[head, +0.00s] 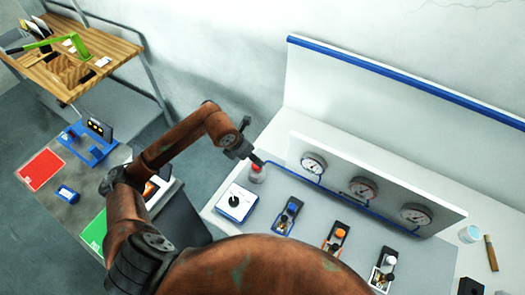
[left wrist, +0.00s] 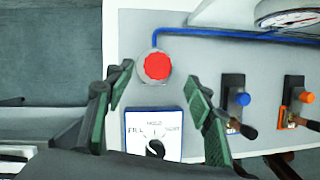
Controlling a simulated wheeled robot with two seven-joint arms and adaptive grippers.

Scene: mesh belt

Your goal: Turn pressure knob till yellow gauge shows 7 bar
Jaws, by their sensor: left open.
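A red-topped round knob (head: 257,168) stands at the left end of the white bench, where a blue pipe begins; in the left wrist view the knob (left wrist: 157,66) lies between and just beyond the fingertips. My left gripper (head: 254,157) is beside and above it; its open green-padded fingers (left wrist: 160,88) are apart and empty. Three round white gauges, left (head: 313,164), middle (head: 362,188) and right (head: 415,214), sit on an upright panel. I see no clear yellow on any, and their readings are too small to tell. My right gripper is out of view.
A selector dial (head: 236,202), with FILL, HOLD and VENT in the left wrist view, sits in front of the knob. Blue (head: 288,215), orange (head: 335,237) and white (head: 384,268) levers stand to the right. A side table (head: 120,155) is at left.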

